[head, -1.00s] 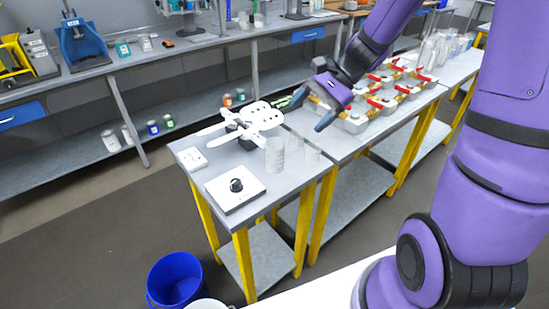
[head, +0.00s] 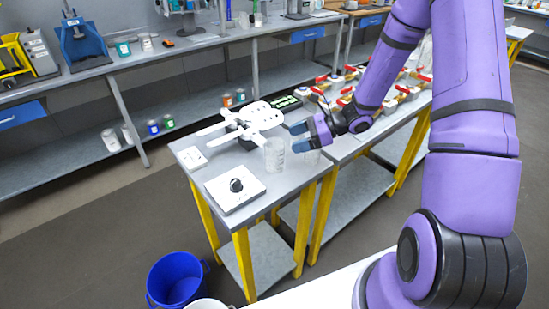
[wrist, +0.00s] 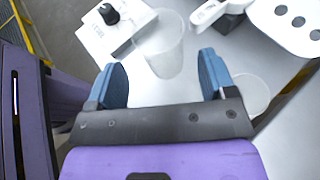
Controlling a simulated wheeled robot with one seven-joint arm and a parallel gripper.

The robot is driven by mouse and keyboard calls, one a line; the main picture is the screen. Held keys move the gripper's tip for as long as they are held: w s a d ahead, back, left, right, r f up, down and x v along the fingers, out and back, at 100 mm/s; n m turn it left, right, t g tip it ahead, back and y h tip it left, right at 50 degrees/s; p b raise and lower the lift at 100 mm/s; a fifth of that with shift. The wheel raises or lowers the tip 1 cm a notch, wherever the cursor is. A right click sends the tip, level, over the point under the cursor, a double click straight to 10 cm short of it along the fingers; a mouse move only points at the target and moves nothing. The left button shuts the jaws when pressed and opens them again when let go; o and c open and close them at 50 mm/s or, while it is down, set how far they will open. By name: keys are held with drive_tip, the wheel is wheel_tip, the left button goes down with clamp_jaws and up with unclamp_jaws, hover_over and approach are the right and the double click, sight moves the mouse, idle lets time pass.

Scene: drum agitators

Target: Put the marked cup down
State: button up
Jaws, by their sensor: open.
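A clear, frosted cup (head: 274,155) stands upright on the grey table, just left of my gripper in the head view. My gripper (head: 299,137) is open, its blue fingers pointing left toward this cup. In the wrist view the cup (wrist: 165,48) shows ahead of and between the open fingertips, with nothing gripped. A second clear cup (head: 311,158) stands partly hidden below my gripper in the head view. In the wrist view this second cup (wrist: 250,95) lies right of the right finger. I cannot make out which cup carries the mark.
A white plate with a black knob (head: 236,190) lies at the table's front left. A white device with a holed head (head: 258,116) stands behind the cup. Containers with red handles (head: 345,88) crowd the right table. A blue bucket (head: 176,281) stands on the floor.

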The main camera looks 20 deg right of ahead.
sight(265, 148)
drive_tip(key=shift+x, duration=3.9)
drive_tip(key=shift+c, duration=0.2)
drive_tip(key=c, duration=0.7)
drive_tip(key=shift+r, duration=0.2)
